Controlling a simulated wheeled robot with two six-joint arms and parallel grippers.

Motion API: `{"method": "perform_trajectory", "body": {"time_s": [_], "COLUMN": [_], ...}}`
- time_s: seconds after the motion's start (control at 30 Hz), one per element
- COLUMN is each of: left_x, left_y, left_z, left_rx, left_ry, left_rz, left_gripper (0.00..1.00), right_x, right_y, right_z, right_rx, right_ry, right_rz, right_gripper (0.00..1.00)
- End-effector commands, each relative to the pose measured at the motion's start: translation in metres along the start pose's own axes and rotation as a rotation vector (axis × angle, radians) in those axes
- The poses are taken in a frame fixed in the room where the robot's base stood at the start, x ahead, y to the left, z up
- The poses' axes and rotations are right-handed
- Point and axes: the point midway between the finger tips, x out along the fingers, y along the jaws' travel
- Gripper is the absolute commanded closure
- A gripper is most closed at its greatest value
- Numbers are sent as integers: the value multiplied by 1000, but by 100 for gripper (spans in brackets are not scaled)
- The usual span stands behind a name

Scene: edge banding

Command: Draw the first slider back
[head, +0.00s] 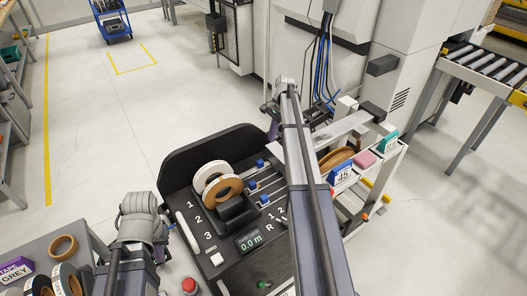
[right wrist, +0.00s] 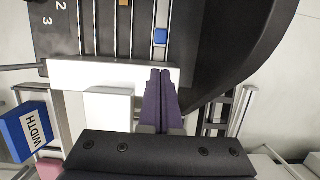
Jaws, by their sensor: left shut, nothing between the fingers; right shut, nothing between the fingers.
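The tape machine's black panel (head: 180,180) carries three slider rails with blue knobs. The first slider's knob (head: 260,163) is the farthest one in the head view; the second (head: 252,184) and third (head: 264,199) are nearer. In the right wrist view the blue knob (right wrist: 160,37) sits on the rightmost rail pair. My right gripper (right wrist: 160,73) is shut and empty, its purple fingertips over the white end strip (right wrist: 85,74), in line with that knob and apart from it. In the head view my right arm partly hides it. My left gripper (head: 171,226) is beside the panel's left edge, mostly hidden by its wrist.
White and brown tape rolls (head: 222,188) stand on the panel, near a display reading 0.0 m (head: 249,242). A red button (head: 189,285) is at the front. A rack with a blue card box (head: 343,175) stands right of the panel. A side table (head: 35,246) holds more tape.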

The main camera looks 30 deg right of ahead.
Motion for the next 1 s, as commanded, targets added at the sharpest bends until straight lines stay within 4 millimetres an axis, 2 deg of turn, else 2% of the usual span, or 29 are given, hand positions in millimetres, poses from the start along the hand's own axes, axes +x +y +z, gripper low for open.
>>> {"method": "perform_trajectory", "body": {"time_s": [0.17,0.37,1.0], "left_x": [2,14,93], "left_y": [0,1,9], "left_z": [0,-1,-5], "left_rx": [0,0,0], "left_ry": [0,0,0], "left_rz": [0,0,0], "left_gripper": [100,100,100], "right_x": [2,14,96], "right_y": [0,0,0], "right_z": [0,-1,-1], "right_rx": [0,-1,-1], "right_ry": [0,0,0], "right_rz": [0,0,0], "right_gripper": [100,100,100]}}
